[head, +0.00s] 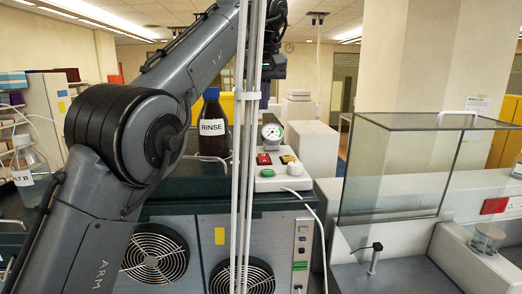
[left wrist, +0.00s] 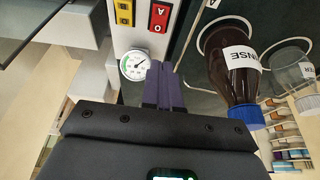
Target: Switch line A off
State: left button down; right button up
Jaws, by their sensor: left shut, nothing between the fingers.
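The red switch (head: 263,159), with a mark that looks like an A in the left wrist view (left wrist: 159,15), sits on the white control panel (head: 270,185). A yellow switch (head: 288,159) is beside it, also seen in the left wrist view (left wrist: 123,12). Their exact positions, on or off, are too small to tell. My left gripper (head: 264,103) has purple fingers, shut and empty, raised above and behind the panel, partly hidden by pale vertical tubes. In the left wrist view its fingertips (left wrist: 164,66) point toward the red switch, apart from it. My right gripper is not in view.
A round gauge (head: 271,132) stands behind the switches, close to the fingers in the left wrist view (left wrist: 134,65). A dark RINSE bottle (head: 212,125) stands left of the panel. A glass enclosure (head: 400,175) is at the right.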

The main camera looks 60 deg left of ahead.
pick_arm(q)
jog(key=shift+f, duration=0.1)
jog(key=b, duration=0.2)
send_over(261, 155)
jog(key=d, duration=0.1)
jog(key=f, duration=1.1)
jog(key=shift+s+d+f, duration=0.1)
jog(key=shift+s+d, duration=0.05)
jog(key=shift+s, duration=0.15)
jog(key=shift+f, duration=1)
